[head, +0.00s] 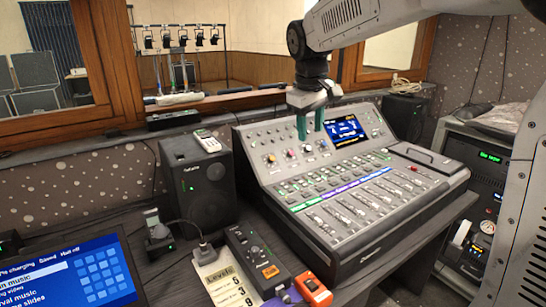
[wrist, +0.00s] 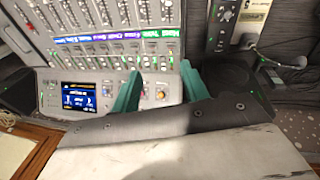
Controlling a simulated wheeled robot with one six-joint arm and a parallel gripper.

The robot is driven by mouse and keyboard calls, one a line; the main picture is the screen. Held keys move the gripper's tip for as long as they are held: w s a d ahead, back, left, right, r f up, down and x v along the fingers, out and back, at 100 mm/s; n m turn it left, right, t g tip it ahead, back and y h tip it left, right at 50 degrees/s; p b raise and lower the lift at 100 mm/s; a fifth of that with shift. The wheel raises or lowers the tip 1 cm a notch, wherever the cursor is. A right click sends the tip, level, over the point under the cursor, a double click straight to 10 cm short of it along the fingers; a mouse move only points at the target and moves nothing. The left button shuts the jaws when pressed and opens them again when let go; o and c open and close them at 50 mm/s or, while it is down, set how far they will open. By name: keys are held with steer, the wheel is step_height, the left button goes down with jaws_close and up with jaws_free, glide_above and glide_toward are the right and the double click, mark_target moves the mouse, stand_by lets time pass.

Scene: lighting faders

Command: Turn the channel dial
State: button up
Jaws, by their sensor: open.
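The mixing console (head: 262,181) stands on the desk, with a sloped upper panel holding a small screen (head: 345,130) and several small knobs (head: 290,153). I cannot tell which of them is the channel dial. My gripper (head: 310,131) has two green fingers, apart and empty, pointing down over the upper panel just left of the screen. In the wrist view, my gripper (wrist: 160,80) shows its fingers on either side of a few knobs (wrist: 161,94), one with an orange tint. The fingers hide part of the panel, and I cannot tell whether they touch it.
Rows of faders (head: 355,205) fill the console's lower part. A black speaker (head: 195,190) with a small handset on top stands left of it. A small black box (head: 250,255) and an orange device (head: 313,290) lie in front. A monitor (head: 90,275) is at lower left.

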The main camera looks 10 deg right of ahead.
steer(key=w+a+f+n, duration=0.1)
steer(key=w+f, duration=0.2)
steer(key=w, duration=0.8)
steer(key=n+h, duration=0.1)
steer(key=n, duration=0.2)
glide_toward(273, 158)
steer(key=shift+t, duration=0.4)
steer(key=x, duration=0.7)
steer(key=shift+s+f, duration=0.3)
steer(key=shift+s, duration=0.05)
steer(key=shift+w+d+f, duration=0.15)
steer(key=shift+d+f, duration=0.05)
steer(key=shift+f, duration=0.35)
jaws_close()
